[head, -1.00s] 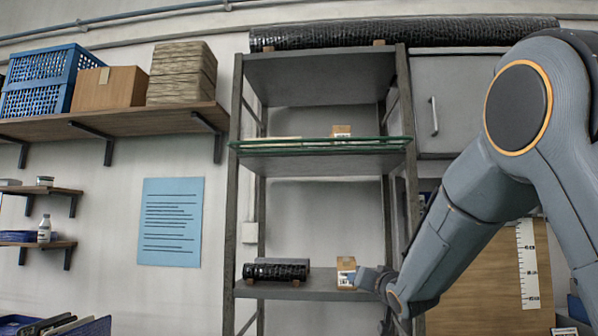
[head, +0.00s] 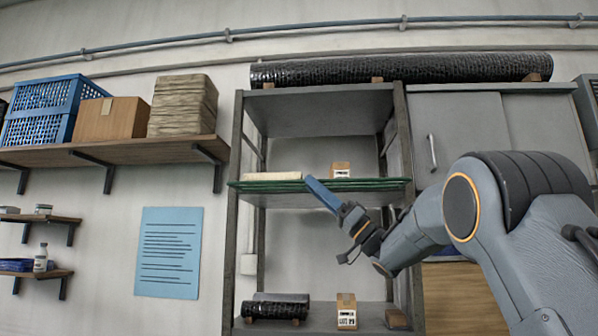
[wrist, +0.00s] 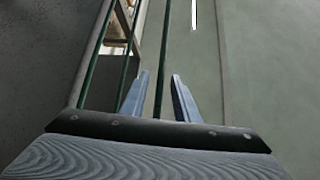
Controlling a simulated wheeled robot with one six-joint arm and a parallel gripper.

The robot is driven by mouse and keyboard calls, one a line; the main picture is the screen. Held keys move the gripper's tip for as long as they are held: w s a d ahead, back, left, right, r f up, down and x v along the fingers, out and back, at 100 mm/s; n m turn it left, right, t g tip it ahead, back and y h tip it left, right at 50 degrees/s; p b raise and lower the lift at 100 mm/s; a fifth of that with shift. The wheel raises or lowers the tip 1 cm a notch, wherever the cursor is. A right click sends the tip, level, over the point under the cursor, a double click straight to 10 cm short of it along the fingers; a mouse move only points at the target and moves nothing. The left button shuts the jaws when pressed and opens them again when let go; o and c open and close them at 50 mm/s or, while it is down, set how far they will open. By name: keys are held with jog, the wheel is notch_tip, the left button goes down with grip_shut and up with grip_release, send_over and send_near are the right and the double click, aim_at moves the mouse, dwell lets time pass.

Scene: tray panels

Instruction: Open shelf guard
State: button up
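The shelf guard (head: 270,187), a set of thin green rails, runs across the front of the middle shelf of the grey rack. My gripper (head: 311,183) is at the rails, near the middle of their length, with a blue finger slanting up to the left across them. In the wrist view, my gripper (wrist: 160,75) has its two fingers apart. One green rail of the guard (wrist: 163,50) runs lengthwise in the gap between them, and other rails pass to the left. Whether a finger touches a rail cannot be told.
Behind the guard stand a small carton (head: 340,170) and a flat pale item (head: 272,176). The lower shelf holds a black roll (head: 275,308) and a labelled carton (head: 346,312). Rack uprights (head: 234,200) bound the shelf. A grey cabinet (head: 470,125) is at right.

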aim_at(299, 181)
jog(key=p+x, duration=0.2)
jog(key=x, duration=0.4)
jog(key=shift+a+r+p, duration=0.2)
jog(key=shift+p, duration=0.15)
grip_shut()
